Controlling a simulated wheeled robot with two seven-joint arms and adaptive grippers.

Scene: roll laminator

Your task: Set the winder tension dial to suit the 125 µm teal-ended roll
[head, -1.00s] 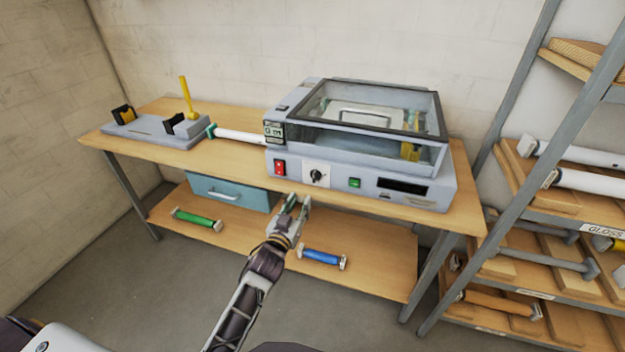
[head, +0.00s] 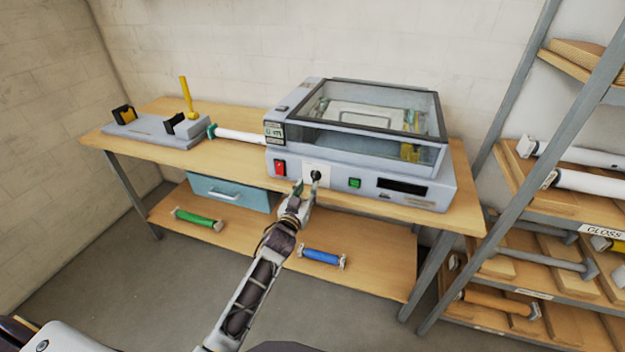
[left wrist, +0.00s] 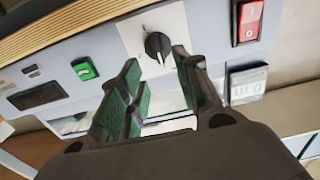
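The black dial (head: 315,175) sits on a white plate on the laminator's (head: 370,183) front panel. It also shows in the left wrist view (left wrist: 157,46) with a pale pointer mark. My left gripper (head: 307,180) is open and empty just in front of the dial. In the left wrist view the fingers (left wrist: 157,62) point at the dial, which appears between and just beyond the tips; contact cannot be told. A white roll (head: 240,136) with a teal end lies at the laminator's left side. My right gripper is out of view.
A red switch (head: 280,167) and a green button (head: 355,183) flank the dial. A small display (head: 274,131) is at the laminator's left corner. Green (head: 198,219) and blue (head: 322,258) rolls lie on the lower shelf. A rack (head: 545,190) of rolls stands right.

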